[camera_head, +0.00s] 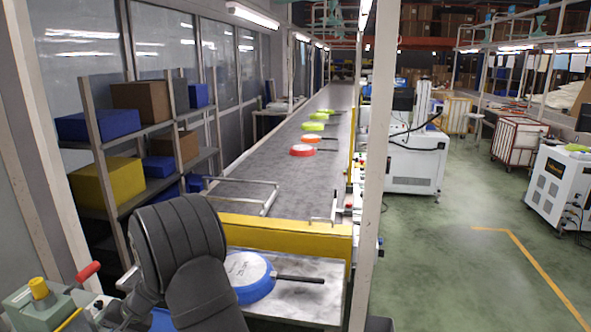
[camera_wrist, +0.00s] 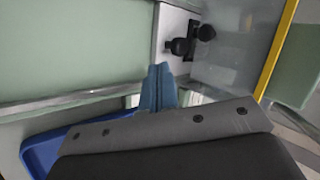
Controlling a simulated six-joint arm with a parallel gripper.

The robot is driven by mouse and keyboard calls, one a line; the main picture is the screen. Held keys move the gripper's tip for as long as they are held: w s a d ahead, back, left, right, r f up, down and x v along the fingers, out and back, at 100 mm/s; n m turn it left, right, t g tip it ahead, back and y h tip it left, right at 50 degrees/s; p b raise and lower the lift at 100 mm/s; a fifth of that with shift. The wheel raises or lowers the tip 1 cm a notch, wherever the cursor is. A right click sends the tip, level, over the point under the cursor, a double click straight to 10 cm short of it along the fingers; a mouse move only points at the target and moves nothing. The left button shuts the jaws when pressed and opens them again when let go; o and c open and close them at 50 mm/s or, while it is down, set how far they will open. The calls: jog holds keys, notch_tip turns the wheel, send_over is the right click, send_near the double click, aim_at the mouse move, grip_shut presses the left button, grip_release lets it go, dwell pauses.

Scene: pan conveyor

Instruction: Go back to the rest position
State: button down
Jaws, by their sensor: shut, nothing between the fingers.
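My gripper (camera_wrist: 159,78) shows in the wrist view as blue fingers pressed together, pointing up the picture, with nothing between them. A grey and black cover fills the bottom of that view. I cannot make out the fingers in the head view, where a dark ribbed shape stands in the foreground. A blue pan (camera_head: 250,277) with a black handle lies on the near grey table (camera_head: 310,303), right of that shape and partly hidden by it. My gripper is apart from the pan.
A conveyor (camera_head: 250,170) runs away from me, carrying a red pan (camera_head: 302,150), an orange pan (camera_head: 311,138) and green pans (camera_head: 313,126). A yellow barrier (camera_head: 285,234) crosses its near end. Shelves with boxes (camera_head: 107,180) stand left. A post (camera_head: 374,160) rises right; green floor beyond is open.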

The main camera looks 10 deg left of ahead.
jog(key=a, duration=0.1)
jog(key=s+a, duration=0.1)
jog(key=a, duration=0.1)
jog(key=shift+s+a+f, duration=0.1)
jog(key=shift+s+f, duration=0.2)
jog(key=shift+w+d, duration=0.1)
jog(key=shift+d, duration=0.45)
